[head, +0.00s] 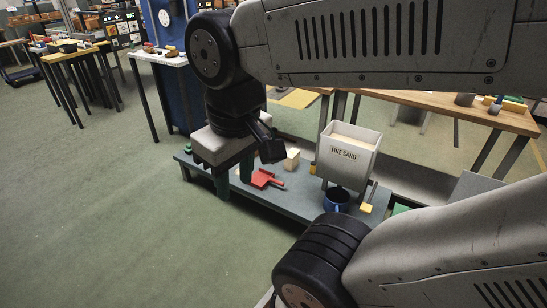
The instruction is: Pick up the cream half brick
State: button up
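A small cream block (291,159), which looks like the cream half brick, sits on the low grey-blue bench (298,204), left of the sand box. My gripper (234,180) hangs over the left part of this bench, pointing down. Its two dark green fingers are spread apart with nothing visible between them. The cream block is to the right of the fingers, apart from them. The dark part on my wrist comes close to the block in the picture, but the block's top and front show.
A red dustpan (262,178) lies between my gripper and the block. A box marked "FINE SAND" (348,158), a blue mug (337,198) and a yellow piece (366,208) are to the right. A wooden table (440,106) stands behind. The floor at left is clear.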

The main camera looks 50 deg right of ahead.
aim_at(292, 160)
jog(key=u, duration=0.05)
jog(key=i, duration=1.75)
jog(key=z, duration=0.75)
jog(key=i, duration=0.9)
jog(key=z, duration=1.5)
jog(key=i, duration=0.65)
jog(key=z, duration=0.6)
